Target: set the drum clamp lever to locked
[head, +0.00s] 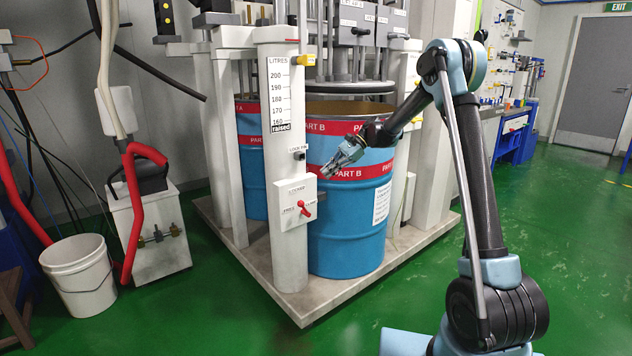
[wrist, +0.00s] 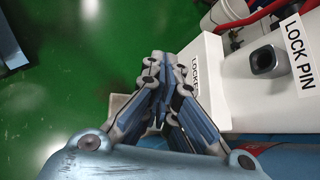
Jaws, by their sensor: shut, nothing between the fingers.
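The drum clamp lever (head: 304,208) is a small red handle on a white box (head: 292,221) low on the white post. The box has a label above the lever that seems to read LOCKED and one at left that seems to read FREE. The lever slants; which label it points to is too small to tell. My gripper (head: 328,172) is shut and empty, above and right of the lever, apart from it, in front of the blue drum. In the wrist view my gripper (wrist: 160,65) partly covers a LOCKED label (wrist: 195,76), and the lever is hidden.
A lock pin (wrist: 265,61) juts from the post above the box. Green floor in front is clear; a white bucket (head: 80,275) stands left.

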